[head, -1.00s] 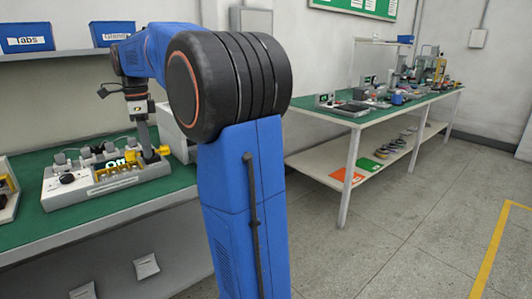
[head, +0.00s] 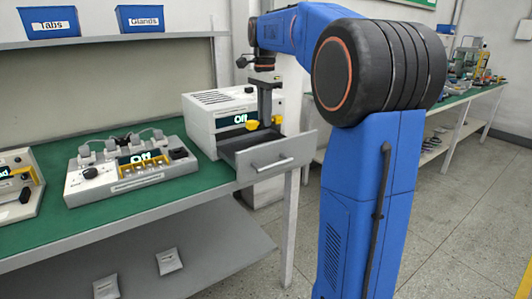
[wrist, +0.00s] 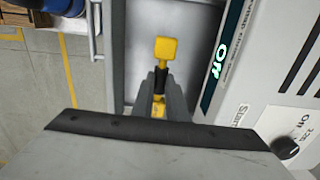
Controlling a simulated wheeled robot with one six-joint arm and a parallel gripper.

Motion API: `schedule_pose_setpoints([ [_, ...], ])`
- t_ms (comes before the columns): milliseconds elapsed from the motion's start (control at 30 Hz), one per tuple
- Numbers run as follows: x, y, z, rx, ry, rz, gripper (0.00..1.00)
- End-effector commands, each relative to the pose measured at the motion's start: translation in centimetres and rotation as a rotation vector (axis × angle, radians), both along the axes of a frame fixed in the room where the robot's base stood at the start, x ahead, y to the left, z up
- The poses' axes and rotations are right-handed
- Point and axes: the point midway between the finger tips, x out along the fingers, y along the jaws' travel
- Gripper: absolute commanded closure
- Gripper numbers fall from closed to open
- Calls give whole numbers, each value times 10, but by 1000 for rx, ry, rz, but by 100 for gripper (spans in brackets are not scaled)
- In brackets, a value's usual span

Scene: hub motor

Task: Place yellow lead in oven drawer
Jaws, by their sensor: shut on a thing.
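The yellow lead (head: 252,125) is held by my gripper (head: 265,122), which is shut on it above the open oven drawer (head: 285,156). In the wrist view, the lead's square yellow end (wrist: 166,48) sticks out beyond my gripper (wrist: 161,82), with another yellow part nearer the camera. Its dark middle lies between the fingers. The grey drawer floor (wrist: 200,25) shows behind it, and no other thing is seen inside. The white oven (head: 205,119) stands behind the drawer, its display reading "Off". The exact height over the drawer floor is hard to tell.
A grey unit with sockets and an "Off" display (head: 131,168) stands on the green bench (head: 150,205), left of the oven. Another device (head: 18,180) is at the far left. Blue bins (head: 49,22) sit on the shelf above. Open floor lies to the right.

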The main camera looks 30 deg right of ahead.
Motion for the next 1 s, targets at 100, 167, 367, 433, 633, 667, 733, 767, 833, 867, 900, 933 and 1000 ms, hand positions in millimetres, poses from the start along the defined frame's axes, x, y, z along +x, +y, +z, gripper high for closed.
schedule_pose_setpoints([
  [100, 0, 1, -12, 1, 3, 22, 100],
  [167, 0, 1, -22, 1, 3, 23, 100],
  [367, 0, 1, -51, 1, 2, 21, 100],
  [433, 1, 1, -55, 0, 1, 20, 100],
  [633, 1, 1, -69, 1, 2, 20, 100],
  [667, 0, 1, -73, 1, 3, 20, 100],
  [733, 0, 1, -83, 1, 3, 19, 100],
  [767, 0, 1, -87, 1, 3, 19, 100],
  [833, 0, 1, -95, 1, 2, 19, 100],
  [867, 0, 1, -97, 0, 2, 19, 100],
  [900, 1, 1, -99, 0, 1, 19, 100],
  [933, 1, 1, -99, 0, 1, 19, 100],
  [1000, 1, 0, -98, 0, 0, 19, 100],
])
